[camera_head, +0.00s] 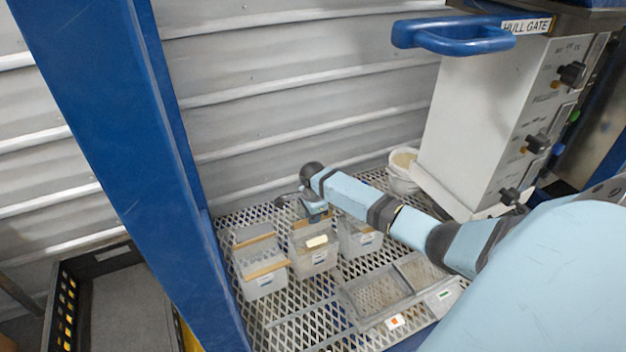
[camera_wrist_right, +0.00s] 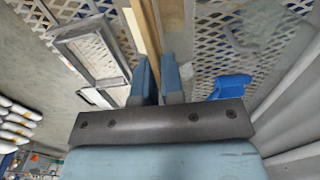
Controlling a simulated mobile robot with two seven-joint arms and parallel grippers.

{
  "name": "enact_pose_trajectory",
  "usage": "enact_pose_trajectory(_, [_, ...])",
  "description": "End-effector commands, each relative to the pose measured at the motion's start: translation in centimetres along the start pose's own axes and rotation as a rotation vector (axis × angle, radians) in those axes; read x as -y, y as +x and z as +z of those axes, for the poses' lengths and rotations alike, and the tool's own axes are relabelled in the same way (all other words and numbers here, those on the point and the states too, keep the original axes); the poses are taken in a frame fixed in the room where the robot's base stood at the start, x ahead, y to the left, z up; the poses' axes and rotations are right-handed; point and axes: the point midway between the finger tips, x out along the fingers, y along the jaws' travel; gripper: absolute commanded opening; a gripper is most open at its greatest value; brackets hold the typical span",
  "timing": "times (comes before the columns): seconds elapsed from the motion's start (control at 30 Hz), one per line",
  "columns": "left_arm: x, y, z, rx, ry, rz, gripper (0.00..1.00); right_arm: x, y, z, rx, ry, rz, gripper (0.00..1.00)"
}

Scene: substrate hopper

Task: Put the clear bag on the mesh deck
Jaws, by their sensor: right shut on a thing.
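Several clear, box-shaped containers with white labels stand in a row on the mesh deck (camera_head: 290,318): a left one (camera_head: 260,262) with two wooden strips, a middle one (camera_head: 312,262) and a right one (camera_head: 360,240). I cannot tell for certain which is the clear bag. My right gripper (camera_head: 316,214) is at the top back of the middle container. In the right wrist view its fingers (camera_wrist_right: 160,85) are shut on a thin upright edge next to a wooden strip (camera_wrist_right: 146,28). The gripped part is mostly hidden. My left gripper is not in view.
A low clear divided tray (camera_head: 352,312) is at the deck's front right. A white bucket (camera_head: 402,172) stands behind, beside the grey control box (camera_head: 470,125). A blue post (camera_head: 130,150) rises at the left. Bare mesh shows in front of the row.

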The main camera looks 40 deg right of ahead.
Motion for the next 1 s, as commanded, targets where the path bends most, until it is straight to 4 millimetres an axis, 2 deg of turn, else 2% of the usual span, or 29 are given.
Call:
enact_pose_trajectory(0.23, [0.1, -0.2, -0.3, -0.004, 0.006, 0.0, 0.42, 0.0, 0.1, 0.0, 0.001, 0.0, -0.001, 0.0])
enact_pose_trajectory(0.3, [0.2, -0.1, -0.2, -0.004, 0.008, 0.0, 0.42, 0.0, 0.2, 0.0, 0.001, 0.0, 0.0, 0.22])
enact_pose_trajectory(0.37, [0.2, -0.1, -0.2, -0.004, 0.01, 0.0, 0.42, 0.0, 0.2, 0.0, 0.0, 0.0, 0.0, 0.34])
enact_pose_trajectory(0.7, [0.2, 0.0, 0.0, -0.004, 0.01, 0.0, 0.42, 0.0, -0.1, -0.1, -0.001, -0.001, -0.001, 0.34])
enact_pose_trajectory(0.87, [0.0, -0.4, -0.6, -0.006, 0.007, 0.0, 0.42, 0.0, -2.5, 0.0, 0.0, -0.002, -0.001, 0.34])
enact_pose_trajectory(1.0, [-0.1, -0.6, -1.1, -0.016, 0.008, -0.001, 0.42, 0.1, -5.6, 0.1, 0.001, -0.002, -0.002, 0.34])
